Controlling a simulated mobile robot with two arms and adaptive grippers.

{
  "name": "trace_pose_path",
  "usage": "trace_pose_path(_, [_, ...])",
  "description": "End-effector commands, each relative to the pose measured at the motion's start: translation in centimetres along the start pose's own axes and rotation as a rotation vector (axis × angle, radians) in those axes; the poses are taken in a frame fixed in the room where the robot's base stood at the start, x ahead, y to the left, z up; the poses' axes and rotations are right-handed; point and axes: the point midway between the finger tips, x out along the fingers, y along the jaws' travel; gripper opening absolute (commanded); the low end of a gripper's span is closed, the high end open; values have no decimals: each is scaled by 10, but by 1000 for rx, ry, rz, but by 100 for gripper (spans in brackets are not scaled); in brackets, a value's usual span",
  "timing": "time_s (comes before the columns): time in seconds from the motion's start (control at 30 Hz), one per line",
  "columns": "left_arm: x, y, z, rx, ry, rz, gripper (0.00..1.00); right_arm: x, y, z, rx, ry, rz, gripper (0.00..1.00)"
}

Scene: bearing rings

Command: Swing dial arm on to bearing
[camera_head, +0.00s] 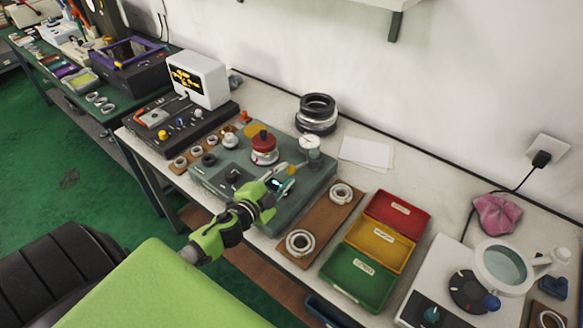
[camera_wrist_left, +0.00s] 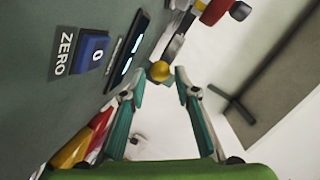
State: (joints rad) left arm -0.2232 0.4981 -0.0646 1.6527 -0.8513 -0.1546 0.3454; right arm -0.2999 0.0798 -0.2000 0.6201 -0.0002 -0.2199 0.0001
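A grey-green measuring fixture (camera_head: 215,178) stands on the bench, with a red-topped spindle (camera_head: 263,143) and silver ring-like parts under its top. A round white dial (camera_head: 308,144) stands at its back right corner. A small yellow ball knob (camera_head: 292,170) lies between the dial and my left gripper (camera_head: 283,183). In the left wrist view the yellow knob (camera_wrist_left: 160,71) shows between my open fingertips, near their ends, with gaps on both sides. I cannot tell whether a bearing sits under the red top. My right gripper is not in view.
A wooden board (camera_head: 318,220) with two bearing rings lies right of the fixture. Red, yellow and green bins (camera_head: 355,283) stand beyond it. A blue ZERO button (camera_wrist_left: 92,53) and a lit display (camera_wrist_left: 131,52) lie beside my left fingers. Black rings (camera_head: 318,110) are stacked behind.

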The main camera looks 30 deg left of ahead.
Motion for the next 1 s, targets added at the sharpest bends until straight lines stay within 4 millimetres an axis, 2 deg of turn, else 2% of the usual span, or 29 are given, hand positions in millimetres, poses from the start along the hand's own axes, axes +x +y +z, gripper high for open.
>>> trace_pose_path(0.1, [20, -1, -1, -2, 1, 0, 28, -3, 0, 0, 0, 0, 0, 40])
trace_pose_path(0.3, [41, 0, 0, -2, 0, 0, 28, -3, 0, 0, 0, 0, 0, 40])
trace_pose_path(0.7, [47, 1, 0, -2, 1, 1, 28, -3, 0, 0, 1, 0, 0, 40])
trace_pose_path(0.8, [46, 1, 0, -2, 1, 1, 3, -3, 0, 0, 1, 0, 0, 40])
trace_pose_path(0.83, [46, 1, 0, -1, 1, 1, 0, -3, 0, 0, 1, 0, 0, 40])
trace_pose_path(1.0, [47, 1, -1, -2, -1, 0, 0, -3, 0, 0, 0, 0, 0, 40])
